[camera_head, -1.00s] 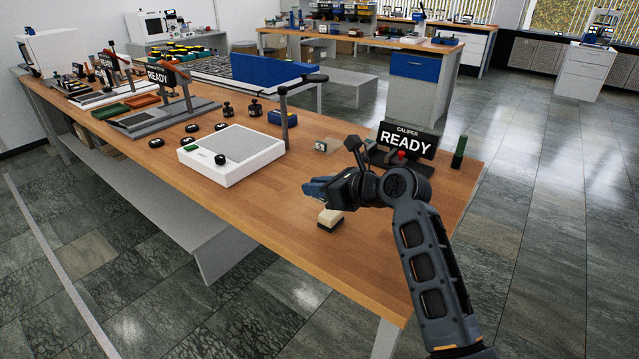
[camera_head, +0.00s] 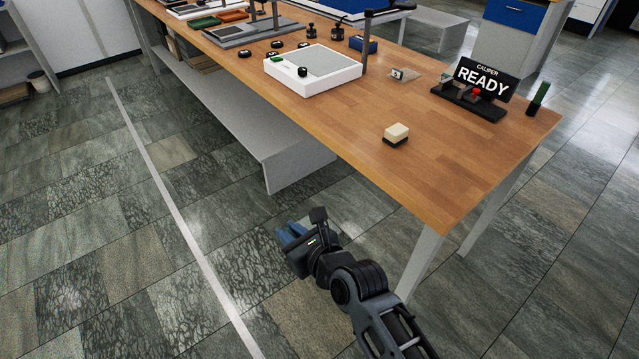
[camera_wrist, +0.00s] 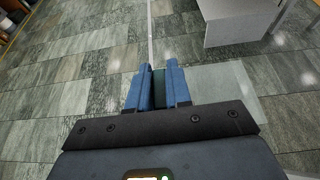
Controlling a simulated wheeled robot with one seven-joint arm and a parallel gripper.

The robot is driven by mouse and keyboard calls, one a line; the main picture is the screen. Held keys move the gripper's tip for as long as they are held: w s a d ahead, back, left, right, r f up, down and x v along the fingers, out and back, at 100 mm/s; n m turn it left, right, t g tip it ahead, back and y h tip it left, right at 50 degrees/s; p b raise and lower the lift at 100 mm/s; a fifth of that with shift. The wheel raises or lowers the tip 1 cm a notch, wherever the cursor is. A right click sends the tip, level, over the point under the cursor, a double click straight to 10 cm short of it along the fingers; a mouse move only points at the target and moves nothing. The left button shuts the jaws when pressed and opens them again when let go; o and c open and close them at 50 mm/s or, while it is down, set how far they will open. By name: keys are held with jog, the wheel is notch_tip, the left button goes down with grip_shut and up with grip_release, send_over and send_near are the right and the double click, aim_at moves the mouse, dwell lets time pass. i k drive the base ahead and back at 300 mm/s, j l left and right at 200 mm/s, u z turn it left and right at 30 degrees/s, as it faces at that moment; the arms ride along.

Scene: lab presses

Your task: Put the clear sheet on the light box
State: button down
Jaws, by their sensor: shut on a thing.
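The light box (camera_head: 335,83) is a low white box with a pale grey top, on the wooden table. A small dark knob sits at its near left edge. My gripper (camera_head: 289,235) is in front of the table, out over the floor and well apart from the light box. In the wrist view its blue fingers (camera_wrist: 158,80) are shut on a narrow dark green piece. A faint pale see-through patch to the right of the fingers looks like the clear sheet (camera_wrist: 228,80). In the head view I cannot make out the sheet.
A cream and black block (camera_head: 397,132) lies near the table's (camera_head: 440,185) front edge. A caliper stand with a READY sign (camera_head: 484,79) is at the right. A dark post (camera_head: 366,45) rises behind the light box. A grey shelf (camera_head: 285,150) is under the table. The floor in front is clear.

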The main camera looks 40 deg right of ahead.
aim_at(318, 59)
jog(key=i+j, duration=0.5)
jog(key=i+j+z, duration=0.1)
jog(key=i+j, duration=0.35)
jog(key=j, duration=0.15)
jog(key=i+j, duration=0.45)
jog(key=j, duration=0.15)
jog(key=i+j, duration=0.45)
jog(key=j, duration=0.15)
jog(key=i+j+z, duration=0.1)
jog(key=i+j, duration=0.4)
jog(key=j, duration=0.1)
